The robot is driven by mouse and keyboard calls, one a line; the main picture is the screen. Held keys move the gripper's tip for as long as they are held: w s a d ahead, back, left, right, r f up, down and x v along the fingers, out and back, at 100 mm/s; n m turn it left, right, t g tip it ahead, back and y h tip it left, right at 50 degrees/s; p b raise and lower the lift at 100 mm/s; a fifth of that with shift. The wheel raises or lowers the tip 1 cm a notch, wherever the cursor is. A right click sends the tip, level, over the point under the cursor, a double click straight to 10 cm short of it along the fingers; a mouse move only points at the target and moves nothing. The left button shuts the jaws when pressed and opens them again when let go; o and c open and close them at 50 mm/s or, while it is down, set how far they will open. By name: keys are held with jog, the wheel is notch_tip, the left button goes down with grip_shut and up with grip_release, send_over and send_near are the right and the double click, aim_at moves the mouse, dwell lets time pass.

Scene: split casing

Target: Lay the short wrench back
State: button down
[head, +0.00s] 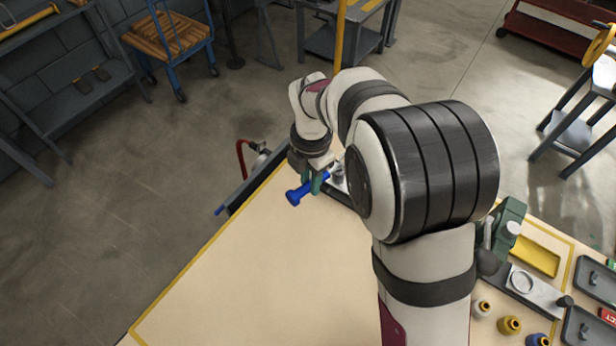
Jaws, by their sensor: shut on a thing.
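A blue tool (295,196), which seems to be the short wrench, shows at my gripper (314,183) near the far left edge of the table. My gripper is shut on it, with greenish fingers around its shaft. One end of the wrench sticks out to the lower left, and a short blue part shows on the other side of the fingers. My gripper points down. I cannot tell whether the wrench touches the table. My arm hides part of the tabletop behind it.
The pale tabletop (235,275) is clear at front left. At the right stand a green vise-like device (506,225), a yellow tray (535,258), dark trays (597,278) and small bottles (510,325). A red-handled item (243,157) is beyond the left edge.

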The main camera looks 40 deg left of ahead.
aim_at(326, 217)
jog(key=shift+w+d+f+m, duration=0.2)
jog(key=shift+d+f+m, duration=0.45)
jog(key=shift+f+m, duration=1.45)
jog(key=shift+w+d+f+m, duration=0.15)
jog(key=shift+d+f+m, duration=0.7)
jog(key=shift+m, duration=2.1)
jog(key=shift+w+d+f+m, duration=0.2)
jog(key=shift+d+f+m, duration=0.25)
jog(key=shift+f+m, duration=1.75)
jog(key=shift+r+m, duration=0.1)
jog(key=shift+m, duration=0.25)
jog(key=shift+c, duration=0.7)
grip_release()
notch_tip(326, 217, up, 7)
